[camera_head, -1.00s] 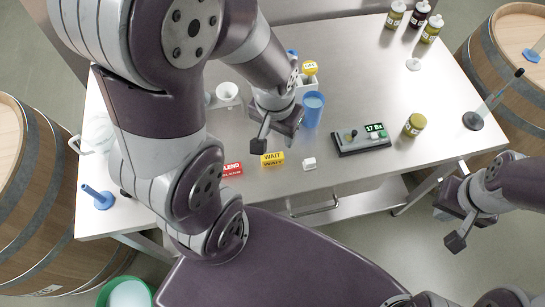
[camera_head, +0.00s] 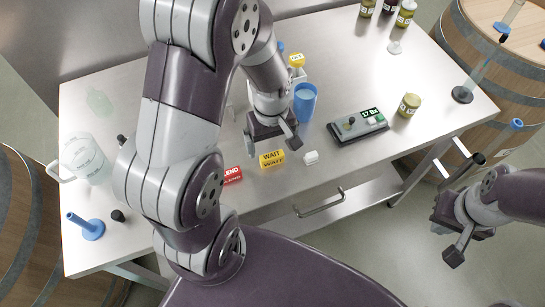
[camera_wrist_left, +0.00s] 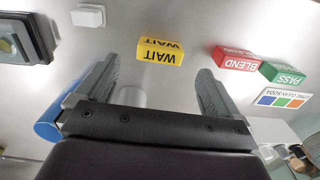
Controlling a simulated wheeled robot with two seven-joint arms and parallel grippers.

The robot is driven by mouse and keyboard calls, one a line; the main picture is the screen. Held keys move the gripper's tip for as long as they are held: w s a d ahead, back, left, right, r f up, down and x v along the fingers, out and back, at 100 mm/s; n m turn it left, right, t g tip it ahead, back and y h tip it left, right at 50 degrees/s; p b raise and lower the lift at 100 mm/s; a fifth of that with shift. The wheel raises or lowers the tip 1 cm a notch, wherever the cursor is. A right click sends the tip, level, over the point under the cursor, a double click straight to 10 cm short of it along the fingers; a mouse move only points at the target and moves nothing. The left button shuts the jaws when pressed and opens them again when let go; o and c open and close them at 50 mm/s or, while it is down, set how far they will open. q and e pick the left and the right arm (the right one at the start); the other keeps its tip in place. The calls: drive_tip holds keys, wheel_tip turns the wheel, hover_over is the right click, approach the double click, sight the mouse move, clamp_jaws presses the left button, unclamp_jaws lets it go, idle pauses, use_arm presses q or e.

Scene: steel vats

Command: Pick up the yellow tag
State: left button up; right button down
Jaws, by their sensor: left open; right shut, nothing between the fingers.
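The yellow tag (camera_head: 272,158), a small block marked WAIT, stands on the steel table near its front edge. It also shows in the left wrist view (camera_wrist_left: 161,52), ahead of and between the two fingers, not touching them. My left gripper (camera_head: 272,137) is open and empty just behind the tag in the head view; its fingers spread wide in the left wrist view (camera_wrist_left: 152,90). My right gripper (camera_head: 446,238) is shut and empty, off the table's right front side.
A red BLEND tag (camera_head: 232,175) stands left of the yellow tag, with a green PASS tag (camera_wrist_left: 282,73) beyond it. A white block (camera_head: 311,157) sits to the right. A blue cup (camera_head: 304,103) and a scale-like device (camera_head: 358,125) stand behind.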

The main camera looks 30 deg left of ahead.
sight(271, 154)
use_arm(q)
wheel_tip(271, 154, down, 6)
drive_tip(key=shift+w, duration=0.15)
drive_tip(key=shift+s+r, duration=0.1)
drive_tip(key=shift+s, duration=0.1)
drive_tip(key=c, duration=0.4)
drive_tip(key=shift+w, duration=0.1)
drive_tip(key=c, duration=0.6)
drive_tip(key=shift+c, duration=0.2)
